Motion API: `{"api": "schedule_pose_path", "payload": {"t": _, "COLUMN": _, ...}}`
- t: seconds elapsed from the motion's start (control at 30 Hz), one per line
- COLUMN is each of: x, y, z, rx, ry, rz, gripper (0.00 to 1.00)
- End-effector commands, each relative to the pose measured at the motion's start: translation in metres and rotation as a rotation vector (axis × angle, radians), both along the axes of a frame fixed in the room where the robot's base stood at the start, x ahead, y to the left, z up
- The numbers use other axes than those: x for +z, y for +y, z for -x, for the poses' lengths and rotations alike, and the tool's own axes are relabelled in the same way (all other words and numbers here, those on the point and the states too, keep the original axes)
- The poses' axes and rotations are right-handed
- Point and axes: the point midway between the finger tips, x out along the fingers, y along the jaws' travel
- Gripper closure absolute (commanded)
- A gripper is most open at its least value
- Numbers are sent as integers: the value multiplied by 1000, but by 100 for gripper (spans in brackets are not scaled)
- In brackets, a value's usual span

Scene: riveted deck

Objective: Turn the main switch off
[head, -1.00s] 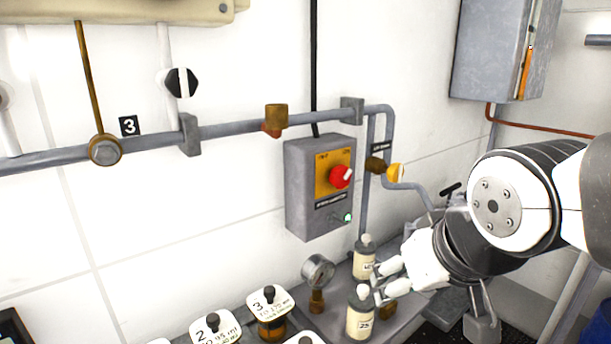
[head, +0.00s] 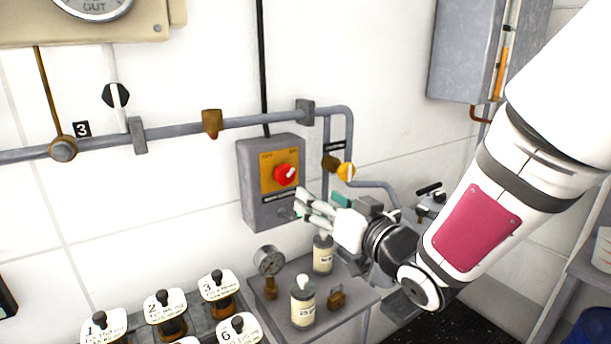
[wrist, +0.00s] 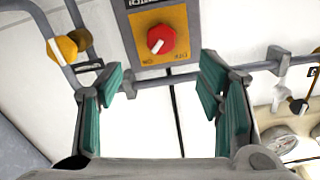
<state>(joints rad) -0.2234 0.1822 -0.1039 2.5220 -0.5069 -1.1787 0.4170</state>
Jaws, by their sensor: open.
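The main switch is a red rotary knob (head: 285,174) with a white pointer, on a yellow plate (head: 266,182) on a grey wall box (head: 253,213). In the wrist view the red knob (wrist: 161,39) shows upside down, with its white pointer slanting towards the lettering at the plate's lower left, which seems to read "ON". My gripper (head: 304,203) is in front of the box's lower right part, just below and right of the knob. In the wrist view my gripper (wrist: 163,87) is open, its green-padded fingers apart with nothing between them. The knob appears beyond the fingertips.
A yellow valve handle (head: 346,171) sits on the pipe right of the box. Below, a shelf holds two cream bottles (head: 302,303), a gauge (head: 269,261) and a brass padlock (head: 337,296). Several labelled jars stand lower left.

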Motion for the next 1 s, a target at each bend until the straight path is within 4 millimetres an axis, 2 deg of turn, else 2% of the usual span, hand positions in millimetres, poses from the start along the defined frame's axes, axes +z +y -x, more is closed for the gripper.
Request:
{"api": "schedule_pose_path", "payload": {"t": 0.17, "x": 1, "y": 8, "z": -7, "rx": 12, "ry": -8, "rz": -10, "gripper": 39}}
{"api": "schedule_pose_path", "payload": {"t": 0.7, "x": 1, "y": 62, "z": -87, "rx": 9, "ry": -7, "rz": -9, "gripper": 39}}
{"api": "schedule_pose_path", "payload": {"t": 1.0, "x": 1, "y": 78, "z": -112, "rx": 8, "ry": -8, "rz": -9, "gripper": 39}}
